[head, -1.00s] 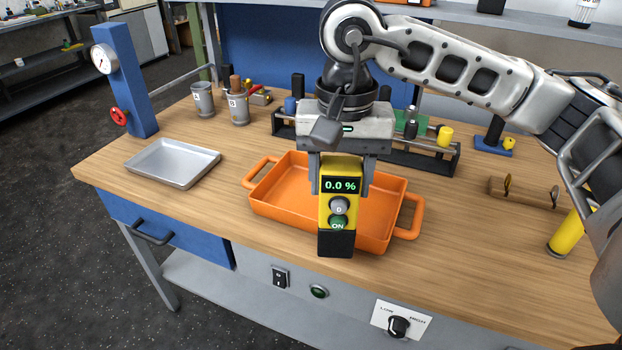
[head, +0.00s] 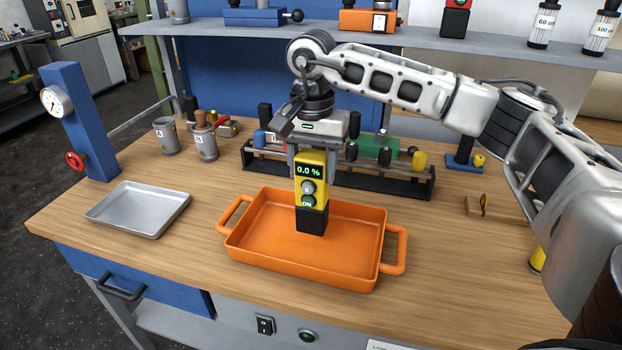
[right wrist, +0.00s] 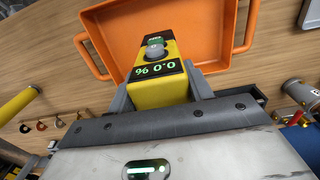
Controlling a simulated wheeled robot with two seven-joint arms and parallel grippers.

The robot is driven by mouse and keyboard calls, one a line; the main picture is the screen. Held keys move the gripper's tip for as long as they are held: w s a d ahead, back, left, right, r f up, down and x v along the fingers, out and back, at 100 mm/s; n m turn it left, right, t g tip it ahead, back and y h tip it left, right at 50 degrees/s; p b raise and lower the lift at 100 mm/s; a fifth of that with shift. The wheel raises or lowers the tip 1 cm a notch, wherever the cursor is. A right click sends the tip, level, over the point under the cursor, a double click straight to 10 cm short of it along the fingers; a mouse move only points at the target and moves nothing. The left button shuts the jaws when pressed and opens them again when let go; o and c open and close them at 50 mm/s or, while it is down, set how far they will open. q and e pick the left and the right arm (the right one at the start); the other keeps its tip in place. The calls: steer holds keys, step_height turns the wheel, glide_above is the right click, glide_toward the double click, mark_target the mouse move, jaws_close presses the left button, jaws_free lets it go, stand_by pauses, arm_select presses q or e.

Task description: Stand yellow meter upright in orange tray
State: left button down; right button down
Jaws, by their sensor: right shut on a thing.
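The yellow meter (head: 312,180) has a black base, a "0.0 %" display, a grey knob and a green ON button. My right gripper (head: 312,160) is shut on its upper part and holds it upright, base down. In the head view the meter's base overlaps the inside of the orange tray (head: 300,281); I cannot tell whether it touches the floor. The right wrist view shows the meter (right wrist: 160,75) between the fingers, with the orange tray (right wrist: 110,27) beyond it. My left gripper is not in view.
A grey metal tray (head: 120,228) lies left of the orange tray. Behind stands a dark rack (head: 380,181) with several items. Two grey cups (head: 165,140) and a blue post with a gauge (head: 75,125) are at the left. Bare wood lies right of the orange tray.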

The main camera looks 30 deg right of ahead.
steer(key=shift+w+d+f, duration=0.15)
steer(key=shift+w+f, duration=0.3)
steer(key=shift+f, duration=0.05)
step_height(320, 180, down, 2)
steer(key=shift+w+d+f+p, duration=0.1)
steer(key=shift+f+p, duration=0.1)
steer(key=shift+p, duration=0.25)
steer(key=shift+f, duration=0.75)
steer(key=c, duration=0.6)
jaws_free()
steer(key=shift+r, duration=0.1)
